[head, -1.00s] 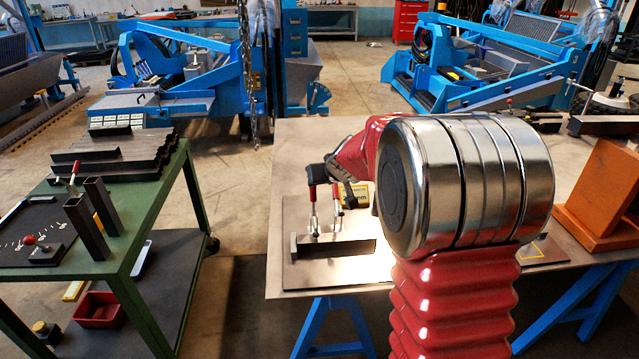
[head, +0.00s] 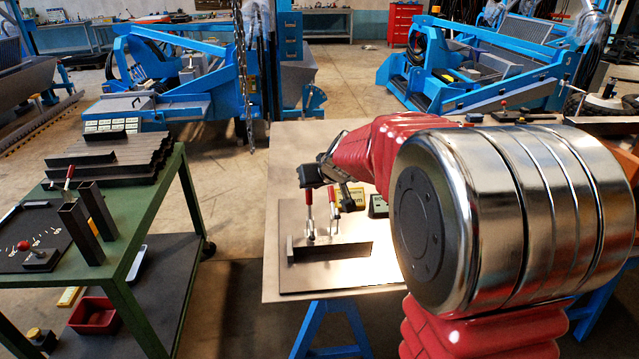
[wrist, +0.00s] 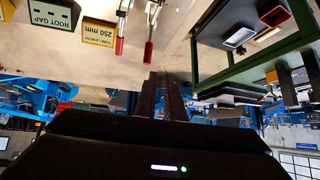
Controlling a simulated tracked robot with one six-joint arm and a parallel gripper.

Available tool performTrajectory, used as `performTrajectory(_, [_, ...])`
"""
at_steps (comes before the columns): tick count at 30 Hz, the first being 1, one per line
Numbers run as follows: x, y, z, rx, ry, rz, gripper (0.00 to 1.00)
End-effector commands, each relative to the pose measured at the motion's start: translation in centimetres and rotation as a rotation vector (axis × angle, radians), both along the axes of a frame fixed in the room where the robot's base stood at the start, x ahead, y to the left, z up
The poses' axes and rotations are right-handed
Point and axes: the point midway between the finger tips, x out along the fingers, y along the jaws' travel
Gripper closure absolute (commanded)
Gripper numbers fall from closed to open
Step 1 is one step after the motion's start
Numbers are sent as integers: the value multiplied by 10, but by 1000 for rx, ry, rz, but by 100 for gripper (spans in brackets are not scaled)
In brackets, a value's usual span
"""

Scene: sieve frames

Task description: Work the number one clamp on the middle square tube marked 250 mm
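A dark square tube (head: 332,251) lies along the front of a grey plate (head: 345,272) on the table. Behind it stand two toggle clamps with upright red handles, a left one (head: 309,200) and a right one (head: 332,198). Both handles also show in the wrist view, one (wrist: 119,46) and another (wrist: 148,52). A yellow sign reading 250 mm (wrist: 98,32) is beside them. My gripper (head: 308,173) is above the left clamp's handle, apparently clear of it. In the wrist view its dark fingers (wrist: 161,82) stand a little apart with nothing seen between them.
A dark ROOT GAP block (wrist: 53,14) sits beside the yellow sign. A green cart (head: 150,220) at left carries dark tubes (head: 75,228) and a red bin (head: 93,316) below. My arm hides the table's right part.

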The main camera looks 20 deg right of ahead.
Motion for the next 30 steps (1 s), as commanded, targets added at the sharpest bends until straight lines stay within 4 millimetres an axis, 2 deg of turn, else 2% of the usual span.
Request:
performTrajectory(3, [-27, 24, 17, 11, 16, 33, 100])
performTrajectory(6, [-53, 43, 27, 19, 37, 57, 100])
performTrajectory(15, [-137, 87, 43, 30, 115, 105, 100])
performTrajectory(21, [-196, 105, 45, 22, 168, 118, 100])
performTrajectory(30, [-283, 116, 35, -10, 250, 103, 100])
